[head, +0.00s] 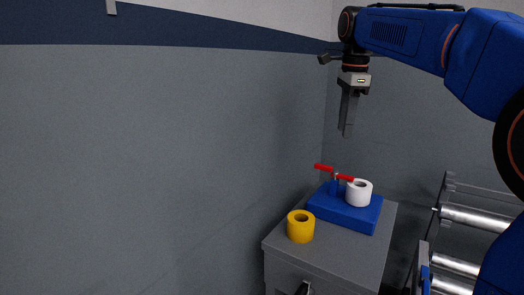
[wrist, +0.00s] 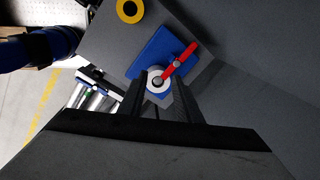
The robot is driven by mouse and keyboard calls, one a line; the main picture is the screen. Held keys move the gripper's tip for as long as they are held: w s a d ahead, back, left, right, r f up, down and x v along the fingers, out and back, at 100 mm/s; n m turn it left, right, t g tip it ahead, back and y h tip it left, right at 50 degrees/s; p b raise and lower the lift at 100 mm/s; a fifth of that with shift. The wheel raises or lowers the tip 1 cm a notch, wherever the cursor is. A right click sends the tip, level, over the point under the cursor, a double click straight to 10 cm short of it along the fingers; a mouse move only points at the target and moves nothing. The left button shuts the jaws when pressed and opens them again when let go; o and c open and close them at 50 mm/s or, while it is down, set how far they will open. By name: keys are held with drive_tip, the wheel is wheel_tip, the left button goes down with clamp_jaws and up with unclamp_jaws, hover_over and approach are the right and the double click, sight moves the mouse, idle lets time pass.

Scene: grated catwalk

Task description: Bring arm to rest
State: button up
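My gripper (head: 345,130) hangs from my blue arm, pointing down, well above a grey cabinet and apart from everything on it. In the wrist view its two dark fingers (wrist: 162,92) stand apart with nothing held between them. Below is a blue base (head: 330,212) with a red handle (head: 334,172) on a post. A white hollow cylinder (head: 359,193) stands on this base, at its right side in the head view. In the wrist view the white cylinder (wrist: 151,80) shows beyond the fingertips, partly hidden by them.
A yellow hollow cylinder (head: 301,227) stands on the cabinet top (head: 345,250), in front of the blue base. The cabinet has a dark handle (head: 303,288) on its front. Metal rollers (head: 474,217) are at the right. A grey wall (head: 150,150) fills the left. The air around my gripper is clear.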

drive_tip(key=s+d+f+n+t, duration=0.1)
drive_tip(key=s+d+f+n, duration=0.1)
drive_tip(key=s+f+n, duration=0.7)
drive_tip(key=s+d+f+n+t, duration=0.2)
drive_tip(key=s+f+n, duration=0.7)
drive_tip(key=s+f, duration=1.2)
drive_tip(key=s+d, duration=0.1)
drive_tip(key=s, duration=0.1)
drive_tip(key=shift+s+d+n+t, duration=0.15)
drive_tip(key=shift+s+n+t, duration=0.15)
drive_tip(key=shift+s, duration=0.1)
